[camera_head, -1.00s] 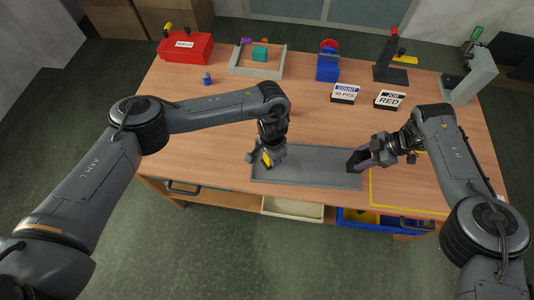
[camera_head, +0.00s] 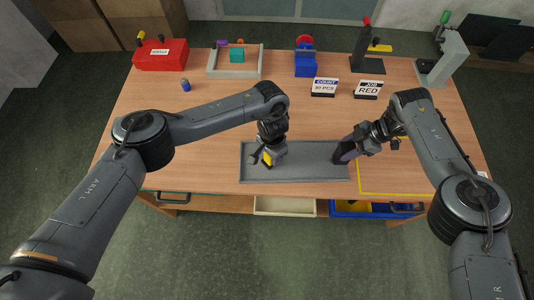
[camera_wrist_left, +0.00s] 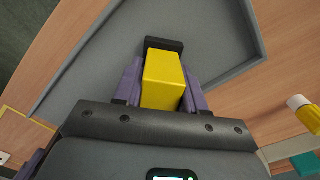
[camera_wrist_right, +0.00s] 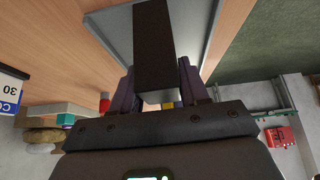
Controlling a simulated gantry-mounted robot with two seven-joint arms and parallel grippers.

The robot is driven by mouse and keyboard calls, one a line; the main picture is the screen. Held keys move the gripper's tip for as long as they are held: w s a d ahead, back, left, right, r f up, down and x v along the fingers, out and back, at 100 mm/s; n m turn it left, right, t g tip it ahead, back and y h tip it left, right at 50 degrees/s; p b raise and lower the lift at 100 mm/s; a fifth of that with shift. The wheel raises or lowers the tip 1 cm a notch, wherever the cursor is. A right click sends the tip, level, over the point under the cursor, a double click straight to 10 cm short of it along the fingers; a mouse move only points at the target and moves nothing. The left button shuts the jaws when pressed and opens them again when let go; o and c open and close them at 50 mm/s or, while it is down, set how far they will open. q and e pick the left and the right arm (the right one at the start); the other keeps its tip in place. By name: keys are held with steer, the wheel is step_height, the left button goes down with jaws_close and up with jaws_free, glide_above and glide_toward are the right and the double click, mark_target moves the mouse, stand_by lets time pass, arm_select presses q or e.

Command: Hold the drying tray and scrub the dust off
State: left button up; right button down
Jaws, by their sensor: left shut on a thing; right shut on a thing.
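The grey drying tray (camera_head: 310,173) lies flat near the front edge of the table. My left gripper (camera_head: 264,158) is over its left part, shut on a yellow block with a dark base, likely the scrubber (camera_wrist_left: 163,80). The dark base (camera_wrist_left: 164,44) is at the tray floor; whether it touches, I cannot tell. My right gripper (camera_head: 346,153) is at the tray's right end, shut on a dark block (camera_wrist_right: 153,45) that hides part of the tray there. Whether this block is part of the tray is unclear. I cannot make out dust.
A yellow outline (camera_head: 400,193) marks the table right of the tray. COUNT (camera_head: 324,87) and JOB RED (camera_head: 368,89) signs stand behind it. A red box (camera_head: 160,54), a shallow frame (camera_head: 234,75) and a blue device (camera_head: 305,66) line the back. Open drawers show below the front edge.

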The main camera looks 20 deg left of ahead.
mark_target(262, 160)
arm_select(q)
steer(key=shift+w+d, duration=0.45)
steer(key=shift+d, duration=1.15)
steer(key=shift+w+d, duration=0.5)
steer(key=shift+d, duration=1.1)
steer(key=shift+w+d, duration=0.45)
steer(key=shift+d, duration=1.15)
steer(key=shift+s+a+f, duration=0.1)
steer(key=shift+s+a, duration=0.15)
steer(key=shift+a, duration=0.6)
steer(key=shift+s+a+f, duration=0.1)
steer(key=shift+s+a, duration=0.15)
steer(key=shift+a, duration=0.55)
steer(key=shift+s+a+r, duration=0.1)
steer(key=shift+s+a, duration=0.1)
steer(key=shift+a, duration=0.45)
steer(key=shift+s+a+r, duration=0.1)
steer(key=shift+s+a, duration=0.1)
steer(key=shift+a, duration=0.4)
steer(key=shift+s+a, duration=0.2)
steer(key=shift+a, duration=0.45)
steer(key=shift+a, duration=0.1)
